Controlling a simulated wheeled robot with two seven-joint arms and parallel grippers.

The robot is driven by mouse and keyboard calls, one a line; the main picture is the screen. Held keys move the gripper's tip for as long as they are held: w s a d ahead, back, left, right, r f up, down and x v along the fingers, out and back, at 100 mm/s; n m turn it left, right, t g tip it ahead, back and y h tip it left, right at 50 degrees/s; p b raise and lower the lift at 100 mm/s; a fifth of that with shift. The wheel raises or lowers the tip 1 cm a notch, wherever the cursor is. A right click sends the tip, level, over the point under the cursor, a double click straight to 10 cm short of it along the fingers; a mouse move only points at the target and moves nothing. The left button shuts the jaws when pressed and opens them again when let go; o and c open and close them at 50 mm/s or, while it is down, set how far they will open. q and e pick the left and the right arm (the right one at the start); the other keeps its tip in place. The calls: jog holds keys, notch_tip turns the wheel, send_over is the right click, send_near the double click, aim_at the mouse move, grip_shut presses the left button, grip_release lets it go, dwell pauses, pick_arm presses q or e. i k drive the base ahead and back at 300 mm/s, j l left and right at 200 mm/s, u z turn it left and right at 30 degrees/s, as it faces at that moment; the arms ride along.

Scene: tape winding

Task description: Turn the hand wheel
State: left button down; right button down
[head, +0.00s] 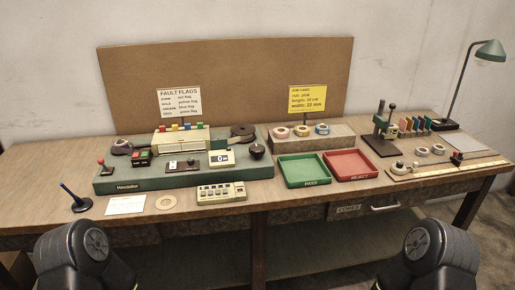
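A green tape-winding machine (190,180) stands on the bench, left of the middle. At the right end of its top sits a dark, round, knob-like part (257,150); it may be the hand wheel, but it is too small to be sure. A flat dark reel (243,131) is just behind it, and another dark reel (121,147) is at the machine's left end. Only dark, rounded links of my two arms show at the bottom left and bottom right, well short of the machine. Neither gripper's fingers are in view.
A cardboard ring (166,202), white card (125,205) and blue pen in a stand (76,198) lie near the front edge.

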aim_at(256, 150)
jog(key=i+l, duration=0.1)
jog(key=l, duration=0.3)
jog(key=i+l, duration=0.1)
jog(key=l, duration=0.3)
jog(key=i+l, duration=0.15)
jog(key=l, duration=0.25)
jog(key=i+l, duration=0.1)
jog(key=l, duration=0.3)
jog(key=u, duration=1.6)
